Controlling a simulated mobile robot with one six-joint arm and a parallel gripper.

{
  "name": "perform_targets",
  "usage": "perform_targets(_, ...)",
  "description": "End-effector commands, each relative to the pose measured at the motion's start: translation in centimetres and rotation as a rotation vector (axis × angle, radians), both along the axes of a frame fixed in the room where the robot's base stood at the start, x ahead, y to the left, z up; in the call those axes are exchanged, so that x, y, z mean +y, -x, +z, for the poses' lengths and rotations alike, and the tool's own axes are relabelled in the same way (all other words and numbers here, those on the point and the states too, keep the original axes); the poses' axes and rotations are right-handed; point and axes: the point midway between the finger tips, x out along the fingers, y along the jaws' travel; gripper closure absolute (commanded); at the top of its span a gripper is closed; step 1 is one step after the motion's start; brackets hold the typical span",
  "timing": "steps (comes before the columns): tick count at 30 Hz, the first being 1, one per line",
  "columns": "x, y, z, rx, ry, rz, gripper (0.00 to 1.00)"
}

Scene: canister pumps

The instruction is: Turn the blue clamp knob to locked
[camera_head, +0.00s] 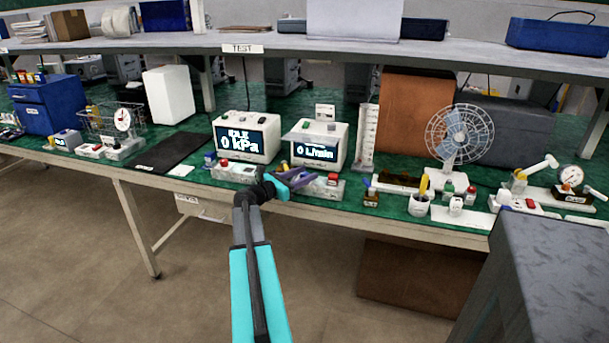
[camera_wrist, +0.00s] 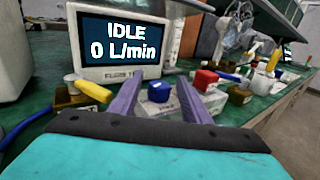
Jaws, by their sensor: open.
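In the wrist view the blue clamp knob (camera_wrist: 159,92) sits on a light grey block (camera_wrist: 160,109) on the green bench. My gripper (camera_wrist: 157,82) is open, with one purple finger on each side of the knob in the picture. I cannot tell whether the fingers reach it or touch it. In the head view my gripper (camera_head: 298,178) is over the bench's front part, before the white flow meter (camera_head: 336,156). I cannot make out the blue knob there; my gripper probably covers it. The knob's turned position is not readable.
A red knob (camera_wrist: 205,79) stands just right of the blue one, with a yellow handle (camera_wrist: 228,77) beyond. The flow meter's screen (camera_wrist: 122,40) reads IDLE, 0 L/min. A pressure meter (camera_head: 246,137) stands left of it. A fan (camera_head: 458,138) stands farther right.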

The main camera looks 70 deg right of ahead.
Motion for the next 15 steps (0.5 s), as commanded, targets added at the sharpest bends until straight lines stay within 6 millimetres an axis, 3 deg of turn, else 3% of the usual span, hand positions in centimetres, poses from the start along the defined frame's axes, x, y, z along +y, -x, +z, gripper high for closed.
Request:
perform_targets(9, -0.16, 0.15, 0.00, 0.000, 0.000, 0.000, 0.57)
perform_targets(15, -0.14, 0.15, 0.00, 0.000, 0.000, -0.001, 0.90)
